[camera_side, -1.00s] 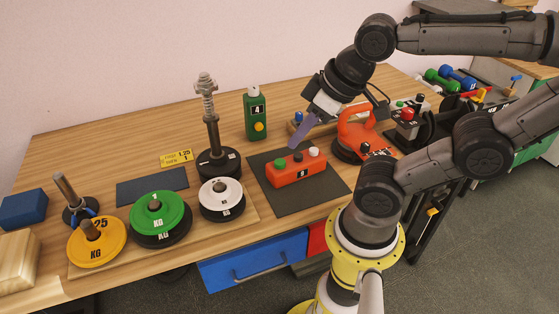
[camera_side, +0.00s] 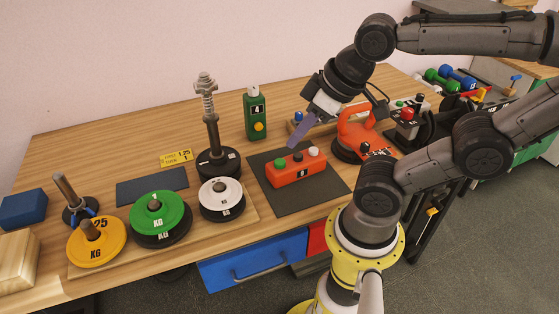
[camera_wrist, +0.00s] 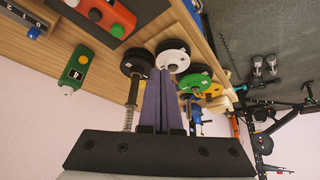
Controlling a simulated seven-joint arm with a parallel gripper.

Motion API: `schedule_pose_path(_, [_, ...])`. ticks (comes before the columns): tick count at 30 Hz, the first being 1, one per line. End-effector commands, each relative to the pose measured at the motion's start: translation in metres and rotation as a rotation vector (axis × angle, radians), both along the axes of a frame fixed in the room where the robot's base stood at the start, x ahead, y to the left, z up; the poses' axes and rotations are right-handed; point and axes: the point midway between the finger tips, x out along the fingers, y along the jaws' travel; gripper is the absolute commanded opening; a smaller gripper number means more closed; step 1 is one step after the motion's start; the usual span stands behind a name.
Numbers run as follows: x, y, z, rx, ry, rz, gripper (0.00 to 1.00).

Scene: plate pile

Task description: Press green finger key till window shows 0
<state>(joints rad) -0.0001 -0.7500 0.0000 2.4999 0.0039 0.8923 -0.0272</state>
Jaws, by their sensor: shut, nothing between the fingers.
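An orange box (camera_side: 293,172) lies on a dark mat. It has a green key (camera_side: 280,162) at its left end, a black key (camera_side: 297,156) in the middle and a white key (camera_side: 314,152) at the right. A small white window (camera_side: 303,173) on its front holds one digit, too small to read surely. My gripper (camera_side: 293,146) is shut and empty, its purple fingers tilted down to the left. The tips appear above and behind the box, apart from the green key. In the wrist view my fingers (camera_wrist: 162,72) are together, and the box (camera_wrist: 105,14) is at the top left.
A green box (camera_side: 255,115) with a yellow button and a window reading 4 stands behind. A post with dark plates (camera_side: 217,164) is left of the mat. Green (camera_side: 172,213), white and yellow weight plates lie further left. An orange-handled tool (camera_side: 357,130) stands close right.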

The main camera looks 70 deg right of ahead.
Motion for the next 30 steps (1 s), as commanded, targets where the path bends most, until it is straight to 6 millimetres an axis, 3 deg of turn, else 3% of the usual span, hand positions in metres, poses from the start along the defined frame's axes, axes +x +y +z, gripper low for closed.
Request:
schedule_pose_path(6, [0.022, 0.027, 0.004, 0.123, -0.076, 0.056, 0.00])
schedule_pose_path(10, [0.044, 0.027, 0.000, 0.241, -0.136, -0.047, 0.00])
schedule_pose_path(14, [0.065, 0.007, -0.007, 0.337, -0.201, -0.218, 0.00])
schedule_pose_path(19, [0.079, -0.034, -0.020, 0.418, -0.275, -0.466, 0.00])
schedule_pose_path(24, [0.077, -0.071, -0.035, 0.468, -0.312, -0.679, 0.00])
schedule_pose_path(30, [0.067, -0.093, -0.045, 0.474, -0.319, -0.791, 0.00])
